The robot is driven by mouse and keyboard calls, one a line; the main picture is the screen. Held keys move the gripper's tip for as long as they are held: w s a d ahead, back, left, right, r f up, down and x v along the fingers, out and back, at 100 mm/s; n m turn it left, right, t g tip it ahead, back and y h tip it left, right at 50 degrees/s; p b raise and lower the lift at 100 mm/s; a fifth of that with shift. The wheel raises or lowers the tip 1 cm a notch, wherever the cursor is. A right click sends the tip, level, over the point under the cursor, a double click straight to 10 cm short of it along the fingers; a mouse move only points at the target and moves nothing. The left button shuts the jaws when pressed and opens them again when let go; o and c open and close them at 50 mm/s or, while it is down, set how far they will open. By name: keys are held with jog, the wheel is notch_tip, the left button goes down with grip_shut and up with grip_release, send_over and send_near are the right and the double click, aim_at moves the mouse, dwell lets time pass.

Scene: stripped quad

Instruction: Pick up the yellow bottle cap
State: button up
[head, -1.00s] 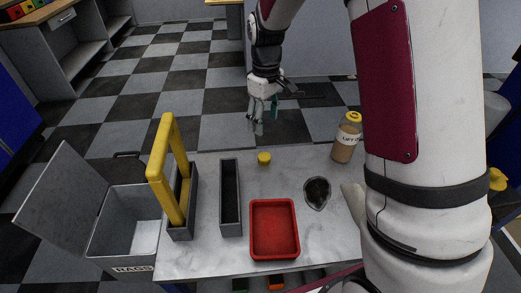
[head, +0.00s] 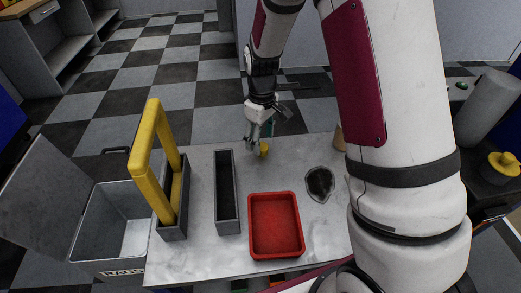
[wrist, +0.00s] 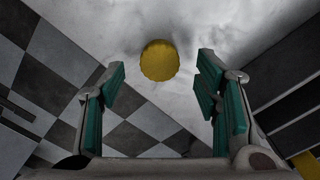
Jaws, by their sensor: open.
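The yellow bottle cap (head: 264,149) lies on the grey marbled table (head: 300,165) near its far edge. In the wrist view the cap (wrist: 160,60) is a round yellow disc, centred ahead of the gap between the fingers. My gripper (head: 257,147) is at the far edge of the table, close to the cap and partly overlapping it in the head view. In the wrist view my gripper (wrist: 160,92) is open, with green pads on both fingers and nothing between them. I cannot tell whether a finger touches the cap.
A dark narrow tray (head: 227,224) and a yellow-handled grey carrier (head: 173,235) stand left of the cap. A red tray (head: 276,256) is nearer, and a dark dish (head: 320,184) lies to the right. A grey open bin (head: 110,255) stands at left. The table around the cap is clear.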

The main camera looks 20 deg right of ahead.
notch_tip(320, 180, down, 2)
jog(key=shift+f+b, duration=0.2)
jog(key=shift+b, duration=0.2)
jog(key=shift+r, duration=0.1)
jog(key=c, duration=0.9)
